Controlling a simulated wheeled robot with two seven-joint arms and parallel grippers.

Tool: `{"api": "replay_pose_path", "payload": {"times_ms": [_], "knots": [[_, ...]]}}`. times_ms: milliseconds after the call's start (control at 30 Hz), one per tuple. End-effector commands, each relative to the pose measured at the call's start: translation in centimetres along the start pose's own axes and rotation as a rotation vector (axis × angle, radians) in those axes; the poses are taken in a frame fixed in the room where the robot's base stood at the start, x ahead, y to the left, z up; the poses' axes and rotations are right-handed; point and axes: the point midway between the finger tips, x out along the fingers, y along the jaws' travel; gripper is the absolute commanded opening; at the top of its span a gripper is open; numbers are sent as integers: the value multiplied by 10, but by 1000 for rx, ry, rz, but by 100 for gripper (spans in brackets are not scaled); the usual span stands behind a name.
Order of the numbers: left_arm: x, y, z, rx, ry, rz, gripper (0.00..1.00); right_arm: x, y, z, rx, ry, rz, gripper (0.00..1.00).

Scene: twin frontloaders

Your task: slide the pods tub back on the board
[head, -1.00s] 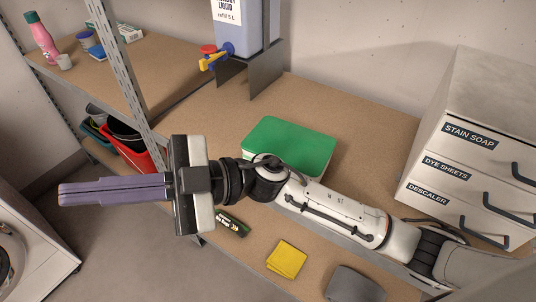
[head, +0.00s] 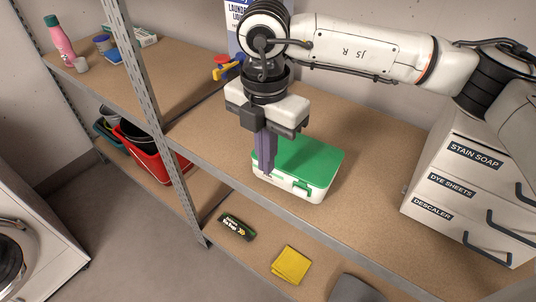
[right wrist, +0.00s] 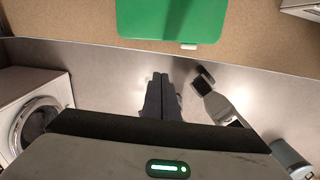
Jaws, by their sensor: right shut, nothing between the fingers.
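The pods tub, a white box with a green lid (head: 312,160), sits on the upper board (head: 378,190) close to its front edge. A green latch shows on its front side. My right gripper (head: 266,172) is shut and empty, its purple fingers pointing down at the tub's front left in the head view. I cannot tell whether they touch it. In the right wrist view the shut fingers (right wrist: 162,82) show below the green lid (right wrist: 172,18), with a gap of board and metal edge between in the picture. My left gripper is not in view.
The labelled drawer unit (head: 465,185) stands to the right. A metal post (head: 150,100) is at left, and a detergent container (head: 238,25) stands behind my arm. A yellow cloth (head: 291,265) and a dark green pack (head: 237,227) lie on the lower shelf. The board right of the tub is clear.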

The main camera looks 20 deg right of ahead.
Motion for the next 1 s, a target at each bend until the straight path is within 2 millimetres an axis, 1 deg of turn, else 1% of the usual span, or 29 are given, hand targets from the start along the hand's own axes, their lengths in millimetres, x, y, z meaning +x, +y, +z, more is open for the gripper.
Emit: {"api": "replay_pose_path", "payload": {"times_ms": [100,333,367,400,433,600,733,1000], "knots": [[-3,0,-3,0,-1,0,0,25,-1,-1,-1,4,-4,0],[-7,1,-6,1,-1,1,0,74,-1,-2,-3,5,-4,0],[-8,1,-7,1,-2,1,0,76,0,1,-1,3,-1,0],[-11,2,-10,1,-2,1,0,72,0,11,4,2,2,0],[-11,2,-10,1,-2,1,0,72,0,16,3,2,2,0],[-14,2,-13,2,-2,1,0,74,0,33,0,4,1,0],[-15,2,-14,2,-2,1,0,75,0,38,-3,4,1,0],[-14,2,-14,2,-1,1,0,75,0,39,-3,5,1,0]]}}
